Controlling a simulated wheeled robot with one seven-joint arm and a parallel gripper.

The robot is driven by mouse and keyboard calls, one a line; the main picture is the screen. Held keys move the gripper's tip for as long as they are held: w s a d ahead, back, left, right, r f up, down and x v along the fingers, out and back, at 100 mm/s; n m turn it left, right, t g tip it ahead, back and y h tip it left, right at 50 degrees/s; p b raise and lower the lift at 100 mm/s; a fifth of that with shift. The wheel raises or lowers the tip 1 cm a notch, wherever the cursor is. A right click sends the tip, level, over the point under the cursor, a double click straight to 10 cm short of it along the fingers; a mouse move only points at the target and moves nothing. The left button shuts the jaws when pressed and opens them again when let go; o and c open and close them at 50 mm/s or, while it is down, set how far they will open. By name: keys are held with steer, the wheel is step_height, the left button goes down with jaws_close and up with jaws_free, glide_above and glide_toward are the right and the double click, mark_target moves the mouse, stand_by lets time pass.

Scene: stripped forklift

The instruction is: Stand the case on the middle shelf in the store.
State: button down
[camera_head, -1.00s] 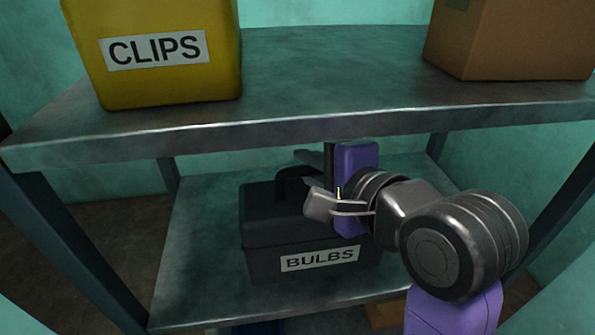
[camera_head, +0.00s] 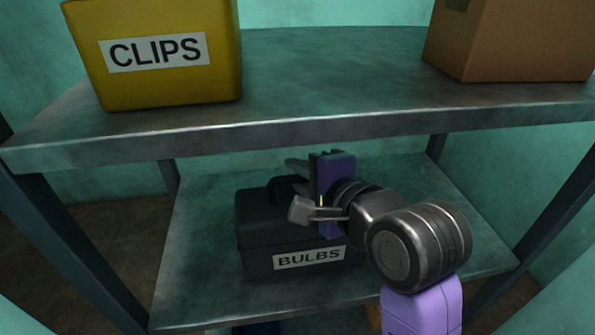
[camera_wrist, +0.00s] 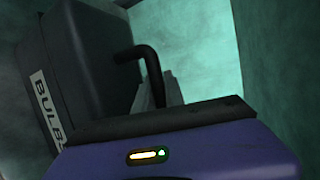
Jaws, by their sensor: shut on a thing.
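The case is a dark box with a top handle and a white "BULBS" label (camera_head: 308,258). In the head view the case (camera_head: 262,235) is upright on or just above the middle shelf (camera_head: 195,290); I cannot tell whether its base touches. My gripper (camera_head: 298,180) is at the case's right side, shut on its handle; the fingertips are mostly hidden by my wrist. In the wrist view the case (camera_wrist: 85,70) fills the left, with its black handle (camera_wrist: 145,62) beside a grey finger of my gripper (camera_wrist: 160,92).
The upper shelf (camera_head: 300,131) hangs close above my gripper, bearing a yellow "CLIPS" bin (camera_head: 170,85) at left and a brown box (camera_head: 515,40) at right. Shelf posts stand at both sides. The middle shelf has free room left and right of the case.

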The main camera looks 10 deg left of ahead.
steer(key=c, duration=1.4)
jaws_free()
steer(key=shift+f, duration=0.15)
steer(key=v, duration=1.2)
steer(key=s+d+f+n+t+h, duration=0.1)
steer(key=s+d+f+n+h, duration=0.15)
steer(key=s+d+f, duration=0.55)
steer(key=s+d+f+n+t+h, duration=0.1)
steer(key=d+f+t+h, duration=0.2)
steer(key=f, duration=0.9)
steer(key=s+d+f+n+h, duration=0.1)
steer(key=s+d+n, duration=0.2)
steer(key=s, duration=0.7)
steer(key=s+d+f+n+h, duration=0.1)
steer(key=s+d+n, duration=0.3)
steer(key=s, duration=0.7)
steer(key=shift+s+n+g+h, duration=0.3)
steer(key=shift+n+h, duration=0.15)
steer(key=shift+n, duration=0.4)
steer(key=shift+d, duration=0.1)
